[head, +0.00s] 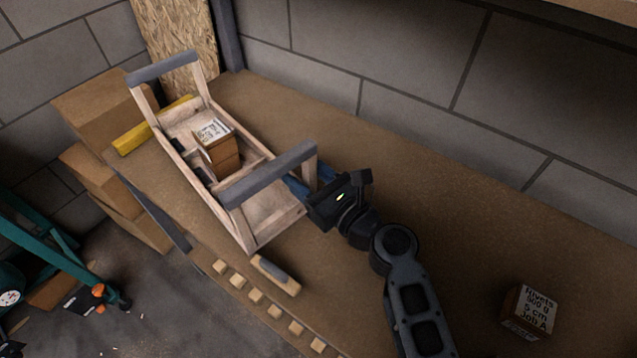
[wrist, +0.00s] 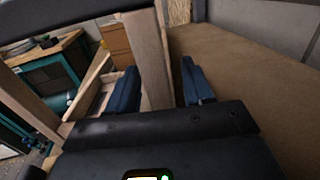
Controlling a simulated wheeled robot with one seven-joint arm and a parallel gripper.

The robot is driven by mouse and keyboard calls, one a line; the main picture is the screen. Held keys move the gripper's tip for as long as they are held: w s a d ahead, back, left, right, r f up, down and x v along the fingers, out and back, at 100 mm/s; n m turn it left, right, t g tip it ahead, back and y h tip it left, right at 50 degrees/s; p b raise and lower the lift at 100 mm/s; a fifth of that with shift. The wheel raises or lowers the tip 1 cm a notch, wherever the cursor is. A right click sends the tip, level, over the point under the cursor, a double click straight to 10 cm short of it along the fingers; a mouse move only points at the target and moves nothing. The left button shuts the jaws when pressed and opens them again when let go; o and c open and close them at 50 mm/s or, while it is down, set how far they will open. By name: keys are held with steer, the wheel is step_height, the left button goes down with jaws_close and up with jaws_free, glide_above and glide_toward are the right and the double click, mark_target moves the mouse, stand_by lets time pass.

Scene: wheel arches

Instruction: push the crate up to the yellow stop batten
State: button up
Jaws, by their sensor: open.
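The crate (head: 187,172) is an open pale wooden tote with a grey-gripped handle at each end, standing on the brown bench. The yellow stop batten (head: 135,139) lies across the bench at the crate's far left end, partly hidden behind it; I cannot tell whether they touch. My gripper (head: 311,182) is at the crate's near right end, beside the near handle. In the wrist view its blue fingers (wrist: 160,88) are apart, with a wooden handle post (wrist: 153,65) showing between them. I cannot tell whether they touch it.
A brown box with a white label (head: 213,131) sits inside the crate. A brush (head: 276,275) and several small wooden blocks (head: 255,295) lie along the front edge. A labelled box (head: 530,312) stands at right. Cardboard boxes (head: 97,105) stand beyond the batten.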

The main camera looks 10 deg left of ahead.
steer(key=shift+w+a, duration=0.25)
steer(key=shift+a, duration=0.15)
jaws_close()
stand_by(0.4)
stand_by(0.9)
